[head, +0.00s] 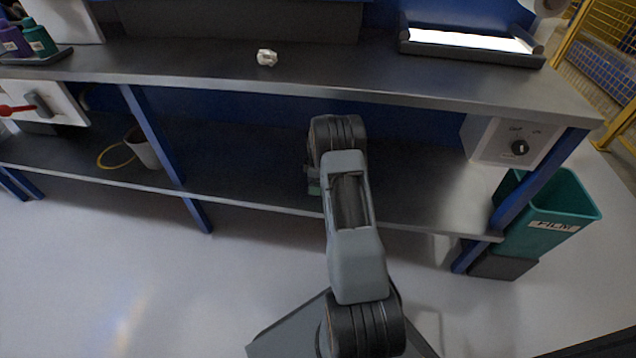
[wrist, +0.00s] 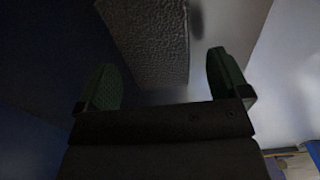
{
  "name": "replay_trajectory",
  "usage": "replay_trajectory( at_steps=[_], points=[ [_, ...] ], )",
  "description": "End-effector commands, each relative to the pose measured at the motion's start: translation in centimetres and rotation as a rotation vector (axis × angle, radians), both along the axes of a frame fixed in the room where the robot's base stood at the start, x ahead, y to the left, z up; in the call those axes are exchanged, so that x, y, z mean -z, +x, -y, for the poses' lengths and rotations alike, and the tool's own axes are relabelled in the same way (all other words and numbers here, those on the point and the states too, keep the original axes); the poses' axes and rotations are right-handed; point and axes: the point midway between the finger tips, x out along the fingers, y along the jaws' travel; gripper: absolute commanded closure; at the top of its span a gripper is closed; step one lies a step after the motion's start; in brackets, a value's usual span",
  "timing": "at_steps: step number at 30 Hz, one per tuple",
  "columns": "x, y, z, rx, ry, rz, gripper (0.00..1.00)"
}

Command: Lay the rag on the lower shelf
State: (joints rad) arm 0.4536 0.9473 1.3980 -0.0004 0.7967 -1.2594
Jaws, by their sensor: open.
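My gripper (wrist: 165,88) is open in the wrist view, its two green-padded fingers wide apart. A grey, rough-textured, cloth-like piece (wrist: 150,35), apparently the rag, shows just beyond and between the fingertips. I see no finger closed on it, and cannot tell whether it touches one or what it rests on. In the head view my arm reaches to the lower shelf (head: 420,195), under the bench top. The arm hides most of the gripper there, and I cannot make out the grey piece.
A small crumpled white thing (head: 267,58) lies on the bench top (head: 340,75). A control box with a knob (head: 518,147) stands near the lower shelf's right end, beside a teal FILM bin (head: 550,215). A blue post (head: 152,135) and a light container (head: 143,150) are to the left.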

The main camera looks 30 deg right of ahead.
Motion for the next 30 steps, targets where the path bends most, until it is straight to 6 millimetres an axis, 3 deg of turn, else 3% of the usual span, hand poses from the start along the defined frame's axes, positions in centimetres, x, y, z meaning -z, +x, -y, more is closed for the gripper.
replay_trajectory(
  at_steps=[3, 10, 30],
  points=[
    [-2.3, 0.0, 0.0, 0.000, -0.001, 0.003, 0.06],
    [-5.2, 0.0, 0.0, 0.000, -0.001, 0.001, 0.06],
    [-5.4, 0.0, 0.0, 0.000, 0.000, 0.000, 0.06]
  ],
)
